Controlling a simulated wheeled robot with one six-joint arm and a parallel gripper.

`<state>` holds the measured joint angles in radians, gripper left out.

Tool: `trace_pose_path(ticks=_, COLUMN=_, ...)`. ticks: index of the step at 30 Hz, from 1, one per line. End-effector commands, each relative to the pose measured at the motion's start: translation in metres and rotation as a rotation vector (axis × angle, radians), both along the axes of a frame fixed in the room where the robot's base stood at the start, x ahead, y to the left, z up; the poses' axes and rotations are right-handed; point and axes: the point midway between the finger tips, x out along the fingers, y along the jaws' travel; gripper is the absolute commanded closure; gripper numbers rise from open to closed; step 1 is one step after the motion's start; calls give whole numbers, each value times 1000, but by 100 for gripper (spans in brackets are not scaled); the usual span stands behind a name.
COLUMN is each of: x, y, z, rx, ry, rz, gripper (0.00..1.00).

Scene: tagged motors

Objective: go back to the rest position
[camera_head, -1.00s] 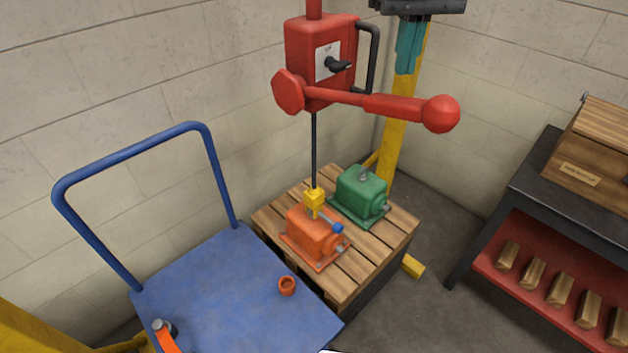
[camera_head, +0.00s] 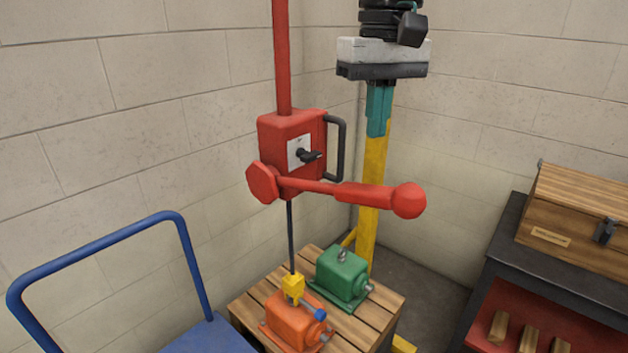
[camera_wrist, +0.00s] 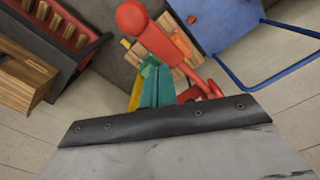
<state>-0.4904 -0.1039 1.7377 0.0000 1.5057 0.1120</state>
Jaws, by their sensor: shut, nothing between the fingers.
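My gripper (camera_head: 377,134) hangs from my wrist at the upper right of centre in the head view, its teal fingers pointing down. The fingers are together, with nothing between them. In the head view they lie in front of the yellow post (camera_head: 372,190), up and right of the red hoist (camera_head: 290,135). In the wrist view the teal fingers (camera_wrist: 152,84) show just beyond the grey gripper body, with the red lever's ball end near them in the picture. I cannot tell the exact gap between fingers and lever.
The hoist's red lever (camera_head: 360,194) reaches right. Its yellow hook (camera_head: 293,287) is at the orange motor (camera_head: 292,325), beside a green motor (camera_head: 341,273) on a wooden pallet (camera_head: 254,304). A blue cart (camera_head: 195,265) stands left. A wooden box (camera_head: 575,215) sits on the right bench.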

Motion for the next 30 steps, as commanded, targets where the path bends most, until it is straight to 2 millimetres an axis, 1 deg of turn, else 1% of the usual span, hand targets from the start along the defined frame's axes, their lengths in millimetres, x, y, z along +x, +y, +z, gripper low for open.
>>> trace_pose_path(ticks=2, x=-9, y=-19, z=-3, rx=3, ry=-7, rz=-26, gripper=100)
trace_pose_path(ticks=5, x=-31, y=-59, z=-16, rx=9, ry=-22, rz=-79, gripper=100)
trace_pose_path(ticks=6, x=-42, y=-77, z=-24, rx=12, ry=-30, rz=-106, gripper=100)
trace_pose_path(ticks=8, x=-64, y=-105, z=-39, rx=15, ry=-42, rz=-150, gripper=100)
trace_pose_path(ticks=9, x=-79, y=-121, z=-50, rx=17, ry=-50, rz=-179, gripper=100)
trace_pose_path(ticks=11, x=-101, y=-144, z=-68, rx=19, ry=-62, rz=-220, gripper=100)
trace_pose_path(ticks=12, x=-116, y=-156, z=-81, rx=19, ry=-72, rz=-247, gripper=100)
trace_pose_path(ticks=15, x=-149, y=-180, z=-112, rx=20, ry=-89, rz=-305, gripper=100)
trace_pose_path(ticks=18, x=-173, y=-194, z=-137, rx=20, ry=-103, rz=-346, gripper=100)
trace_pose_path(ticks=21, x=-187, y=-200, z=-154, rx=18, ry=-110, rz=-371, gripper=100)
trace_pose_path(ticks=24, x=-193, y=-203, z=-161, rx=17, ry=-113, rz=-381, gripper=100)
trace_pose_path(ticks=30, x=-194, y=-203, z=-162, rx=17, ry=-113, rz=-381, gripper=100)
